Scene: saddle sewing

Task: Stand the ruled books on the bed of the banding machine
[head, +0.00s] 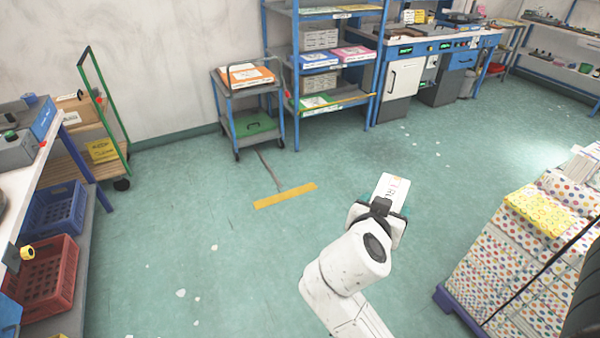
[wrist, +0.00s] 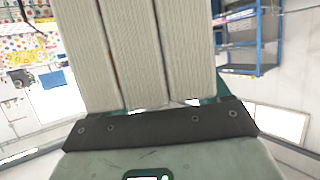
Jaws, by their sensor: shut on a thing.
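My gripper (head: 381,207) is shut on white books (head: 392,188), held out over the open floor. Printed marks show on the top face of the books in the head view, too small to read. In the wrist view, three thick cream page blocks (wrist: 135,50) stand side by side above the dark bar of my gripper (wrist: 160,124). I cannot tell for certain which machine is the banding machine. Machines with green displays (head: 425,48) stand on a blue-framed bench at the back right.
A grey trolley (head: 247,88) and a blue shelf rack (head: 325,60) stand along the back wall. A bench with red (head: 45,275) and blue crates (head: 52,210) is at left. A dotted-paper stack on a pallet (head: 460,310) is at right.

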